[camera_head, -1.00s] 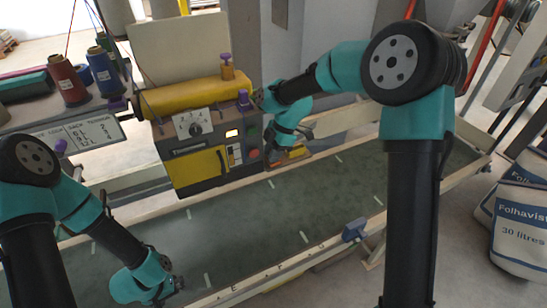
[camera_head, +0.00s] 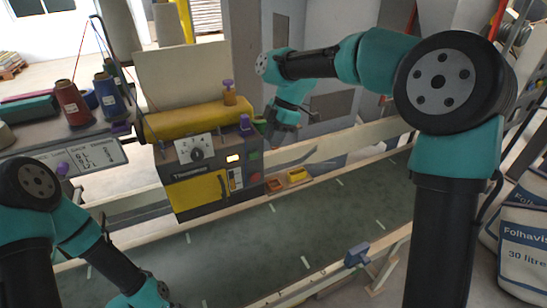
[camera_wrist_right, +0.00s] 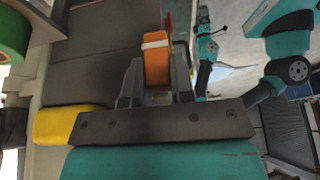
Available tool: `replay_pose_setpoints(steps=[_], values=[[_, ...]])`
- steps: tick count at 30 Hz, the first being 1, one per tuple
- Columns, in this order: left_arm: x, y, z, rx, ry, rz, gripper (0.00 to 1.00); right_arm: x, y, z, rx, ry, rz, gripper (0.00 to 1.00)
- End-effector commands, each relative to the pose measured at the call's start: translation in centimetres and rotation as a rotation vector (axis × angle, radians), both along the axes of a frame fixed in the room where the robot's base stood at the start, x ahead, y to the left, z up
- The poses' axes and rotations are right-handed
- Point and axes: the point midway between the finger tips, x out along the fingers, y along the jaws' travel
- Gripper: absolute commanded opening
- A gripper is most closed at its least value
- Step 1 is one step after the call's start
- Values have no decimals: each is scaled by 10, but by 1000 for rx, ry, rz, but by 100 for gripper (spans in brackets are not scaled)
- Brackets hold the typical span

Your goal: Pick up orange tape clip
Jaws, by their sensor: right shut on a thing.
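The orange tape clip (camera_wrist_right: 156,62), with a pale band across it, is between the fingers of my right gripper (camera_wrist_right: 156,82) in the right wrist view. The fingers are shut on it. In the head view my right gripper (camera_head: 274,131) hangs just right of the machine, above the rail; the clip cannot be made out there. My left gripper (camera_head: 156,297) is at the bottom edge of the head view, partly cut off, and its jaws cannot be read.
The sack machine (camera_head: 212,165) stands left of my right gripper. A green roll (camera_wrist_right: 14,35) shows at its side. A yellow piece (camera_head: 298,175) and a brown one (camera_head: 274,185) sit on the ledge below. The green conveyor belt (camera_head: 240,240) is clear. Thread spools (camera_head: 66,97) stand at left.

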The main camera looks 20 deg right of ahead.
Motion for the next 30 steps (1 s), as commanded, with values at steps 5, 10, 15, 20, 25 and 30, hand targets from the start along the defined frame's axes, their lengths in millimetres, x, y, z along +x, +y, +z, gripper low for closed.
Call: replay_pose_setpoints(steps=[5, 10, 15, 20, 25, 30], values=[[0, 0, 0, 0, 0, 0, 100, 0, 0, 52, 1, -5, 0, 0], [0, 0, 0, 0, 0, 0, 100, 1, 0, 91, 1, -4, 0, 0], [0, 0, 0, 0, 0, 0, 100, 0, 1, 116, 0, -2, 0, 0], [0, 0, 0, 0, 0, 0, 100, 0, 0, 125, 0, 0, 1, 0], [0, 0, 0, 0, 0, 0, 100, 0, 0, 127, 0, 1, 0, 0], [0, 0, 0, 0, 0, 0, 100, 0, 0, 126, 0, 0, 0, 0]])
